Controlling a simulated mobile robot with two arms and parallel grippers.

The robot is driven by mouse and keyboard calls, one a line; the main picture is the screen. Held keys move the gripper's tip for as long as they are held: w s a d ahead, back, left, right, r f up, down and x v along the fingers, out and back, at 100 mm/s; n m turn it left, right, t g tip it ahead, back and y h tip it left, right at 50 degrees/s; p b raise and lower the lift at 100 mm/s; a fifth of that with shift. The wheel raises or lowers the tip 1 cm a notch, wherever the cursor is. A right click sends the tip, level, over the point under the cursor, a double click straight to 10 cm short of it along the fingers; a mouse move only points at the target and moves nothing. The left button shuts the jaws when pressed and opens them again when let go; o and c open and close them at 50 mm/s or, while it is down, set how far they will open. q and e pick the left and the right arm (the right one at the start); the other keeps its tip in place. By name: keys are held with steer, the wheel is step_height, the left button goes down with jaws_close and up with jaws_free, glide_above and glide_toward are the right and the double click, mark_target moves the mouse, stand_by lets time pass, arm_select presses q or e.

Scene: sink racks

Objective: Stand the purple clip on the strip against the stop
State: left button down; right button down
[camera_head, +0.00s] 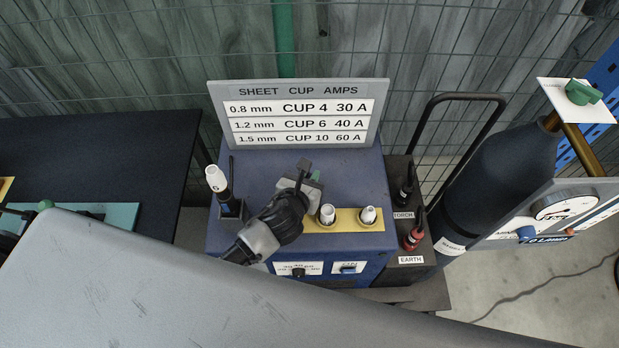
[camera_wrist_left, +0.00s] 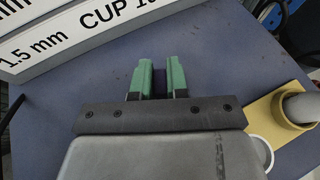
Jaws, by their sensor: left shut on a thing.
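My left gripper (camera_head: 314,181) is above the top of the blue box, just behind the yellow strip. In the left wrist view its two green fingers (camera_wrist_left: 160,76) are close together with a narrow dark purple-blue piece (camera_wrist_left: 160,84) between them. Most of this piece is hidden by the fingers, so I cannot make out a clip shape. The yellow strip (camera_head: 345,226) lies along the front right of the box top and holds white cups. It also shows at the right of the left wrist view (camera_wrist_left: 262,112). I cannot make out a stop. My right gripper is out of view.
A sign (camera_head: 298,115) with cup sizes stands at the back of the blue box (camera_head: 240,180). A white-tipped torch (camera_head: 217,180) stands at the left. A dark gas bottle (camera_head: 495,185) is at the right. The box top around the gripper is mostly clear.

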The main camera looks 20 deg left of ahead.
arm_select(q)
steer(key=shift+f, duration=0.6)
steer(key=shift+f, duration=0.1)
